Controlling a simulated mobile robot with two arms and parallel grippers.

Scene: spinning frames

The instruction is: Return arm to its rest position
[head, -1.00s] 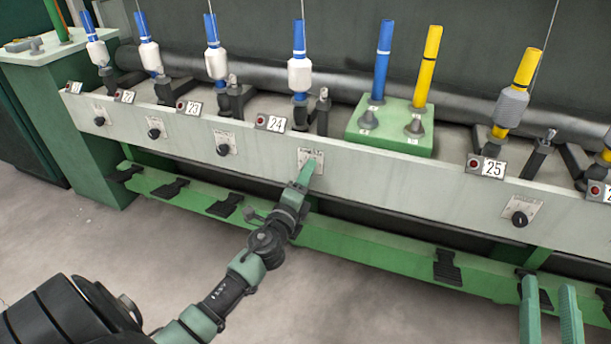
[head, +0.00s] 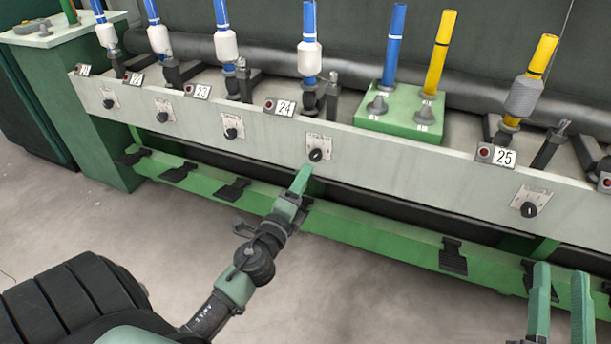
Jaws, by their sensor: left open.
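My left gripper (head: 301,182) is in the middle of the head view, its green fingers pointing up toward the panel of the spinning frame (head: 390,168). The fingers are seen nearly edge-on, with nothing visible held in them. The black knob (head: 316,155) below the number 24 label is in full view just above the fingertips, which look a little apart from it. My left arm stretches from the lower left over the floor. My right gripper (head: 561,268) is at the lower right, with its two green fingers spread and nothing between them.
A green foot rail (head: 385,235) with black pedals runs below the panel. Bobbins stand along the top, and a green block (head: 400,115) holds a blue tube (head: 394,45) and a yellow tube (head: 439,52). The grey floor (head: 150,225) in front is free.

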